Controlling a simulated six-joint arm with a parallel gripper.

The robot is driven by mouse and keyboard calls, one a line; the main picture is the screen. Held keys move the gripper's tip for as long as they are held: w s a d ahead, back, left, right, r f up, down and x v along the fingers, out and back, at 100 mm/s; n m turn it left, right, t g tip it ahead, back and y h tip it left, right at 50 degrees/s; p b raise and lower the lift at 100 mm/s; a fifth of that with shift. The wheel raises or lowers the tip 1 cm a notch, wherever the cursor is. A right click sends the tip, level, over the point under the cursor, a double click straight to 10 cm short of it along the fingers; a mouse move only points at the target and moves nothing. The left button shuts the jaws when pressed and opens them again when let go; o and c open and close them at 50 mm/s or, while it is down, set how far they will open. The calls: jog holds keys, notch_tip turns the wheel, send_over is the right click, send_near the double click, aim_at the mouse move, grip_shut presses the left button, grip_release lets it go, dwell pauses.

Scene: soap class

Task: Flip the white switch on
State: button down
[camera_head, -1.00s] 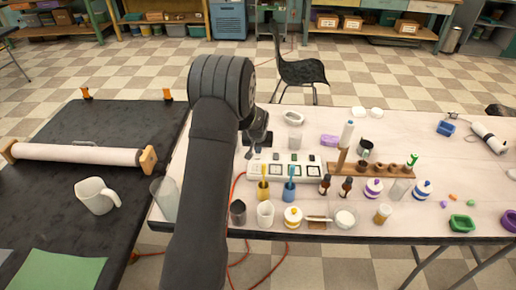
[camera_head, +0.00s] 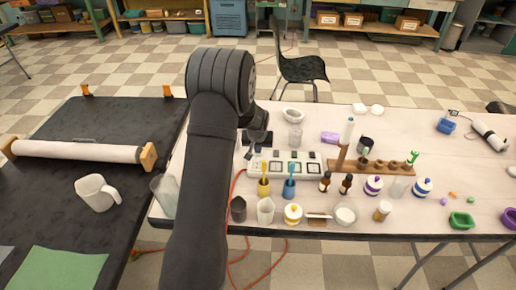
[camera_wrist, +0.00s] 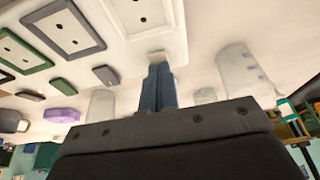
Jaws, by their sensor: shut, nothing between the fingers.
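A long pale panel (camera_head: 304,178) lies on the table, with several framed sockets and a row of small coloured switches along its far side. In the wrist view, a small white switch (camera_wrist: 157,57) sits by the white-framed socket (camera_wrist: 142,18). My gripper (camera_wrist: 159,68) is shut and empty, with its blue-grey fingertips right at that white switch and partly covering it. I cannot tell whether they touch it or which way it is tipped. In the head view, my gripper (camera_head: 250,153) is over the panel's left end, partly hidden by my arm.
A dark switch (camera_wrist: 105,75) and a green switch (camera_wrist: 62,85) lie beside the white one. A yellow cup (camera_head: 263,188) and a blue cup (camera_head: 289,189) with brushes stand just in front of the panel. A clear glass (camera_head: 296,138) and purple block (camera_head: 330,137) stand behind it.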

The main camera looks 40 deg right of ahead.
jog(key=v, duration=1.4)
jog(key=shift+w+d, duration=0.2)
jog(key=shift+r, duration=0.1)
jog(key=shift+w+d+r, duration=0.1)
jog(key=shift+w+d, duration=0.4)
jog(key=shift+w, duration=0.05)
jog(key=x, duration=1.4)
jog(key=shift+s+a, duration=0.2)
jog(key=shift+s, duration=0.05)
